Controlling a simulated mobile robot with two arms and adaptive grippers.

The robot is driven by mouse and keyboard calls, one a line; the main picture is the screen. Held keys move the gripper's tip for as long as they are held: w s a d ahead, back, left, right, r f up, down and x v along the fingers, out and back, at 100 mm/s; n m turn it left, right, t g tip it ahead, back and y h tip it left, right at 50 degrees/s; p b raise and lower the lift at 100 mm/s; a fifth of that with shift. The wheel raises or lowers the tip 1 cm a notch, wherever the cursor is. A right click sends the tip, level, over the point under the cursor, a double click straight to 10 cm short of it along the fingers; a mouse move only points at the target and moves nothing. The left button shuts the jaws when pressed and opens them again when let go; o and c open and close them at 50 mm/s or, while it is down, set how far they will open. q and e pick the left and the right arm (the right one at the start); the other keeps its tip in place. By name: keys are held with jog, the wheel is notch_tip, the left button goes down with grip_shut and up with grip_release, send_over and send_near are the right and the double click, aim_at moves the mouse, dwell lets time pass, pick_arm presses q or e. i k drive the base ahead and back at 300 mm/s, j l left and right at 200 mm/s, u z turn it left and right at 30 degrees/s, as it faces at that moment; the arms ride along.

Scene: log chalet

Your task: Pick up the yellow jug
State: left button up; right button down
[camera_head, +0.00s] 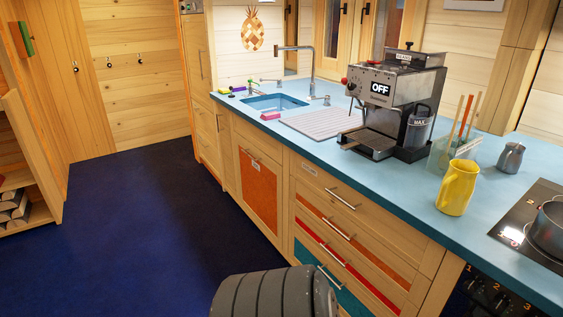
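The yellow jug (457,188) stands upright on the blue countertop (405,190), near its front edge, at the right of the head view. Its handle faces left. Nothing stands in front of it. Neither of my grippers shows in this view. A dark grey ribbed rounded part at the bottom middle looks like part of my own body.
A coffee machine (395,100) stands left of the jug. Behind the jug is a clear container (440,158) with sticks. A small grey pitcher (510,157) and a pot (549,228) on the stove (515,222) are to the right. Blue floor (130,230) lies open at left.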

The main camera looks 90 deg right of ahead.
aim_at(456, 189)
jog(key=z, duration=4.1)
jog(key=i+j+z, duration=0.15)
jog(key=j+z, duration=0.3)
jog(key=i+j+z, duration=0.1)
jog(key=j+z, duration=0.35)
